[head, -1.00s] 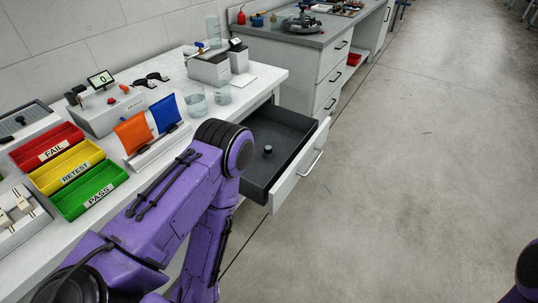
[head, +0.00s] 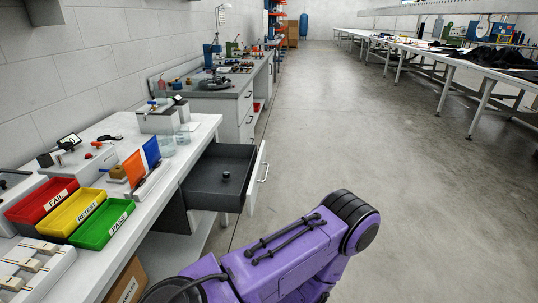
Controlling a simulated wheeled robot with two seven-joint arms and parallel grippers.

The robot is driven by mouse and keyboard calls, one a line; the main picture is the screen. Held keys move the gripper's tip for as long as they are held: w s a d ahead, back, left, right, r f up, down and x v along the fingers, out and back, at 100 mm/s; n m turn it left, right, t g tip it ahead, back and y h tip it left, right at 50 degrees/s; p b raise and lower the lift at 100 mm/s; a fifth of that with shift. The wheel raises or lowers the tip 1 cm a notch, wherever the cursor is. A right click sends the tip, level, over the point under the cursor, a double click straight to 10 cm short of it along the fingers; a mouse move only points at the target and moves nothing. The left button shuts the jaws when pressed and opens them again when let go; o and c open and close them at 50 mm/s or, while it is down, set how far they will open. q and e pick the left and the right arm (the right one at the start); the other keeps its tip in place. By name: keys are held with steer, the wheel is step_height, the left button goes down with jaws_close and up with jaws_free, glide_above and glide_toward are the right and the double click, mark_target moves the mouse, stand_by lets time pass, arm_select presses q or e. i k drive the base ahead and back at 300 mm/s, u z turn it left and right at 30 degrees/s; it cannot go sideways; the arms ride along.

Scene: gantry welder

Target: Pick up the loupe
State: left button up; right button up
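A small dark cylinder, which looks like the loupe (head: 226,175), stands in the open grey drawer (head: 204,192) under the right end of the white bench. Nothing touches it and the drawer is open above it. My purple left arm rises from the bottom of the head view, right of and nearer than the drawer. Its elbow is bent and its lower part drops out of sight. Neither gripper shows in the head view.
The white bench (head: 205,130) holds red (head: 38,202), yellow (head: 70,213) and green (head: 103,226) trays, orange and blue panels, and clear beakers. The drawer's white front (head: 256,182) juts into the aisle. A second bench (head: 222,104) stands beyond. The concrete floor (head: 400,200) at right is clear.

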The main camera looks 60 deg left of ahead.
mark_target(226, 178)
steer(key=u, duration=0.15)
steer(key=i, duration=0.8)
steer(key=u, duration=0.95)
steer(key=i, duration=1.05)
steer(key=u, duration=1.1)
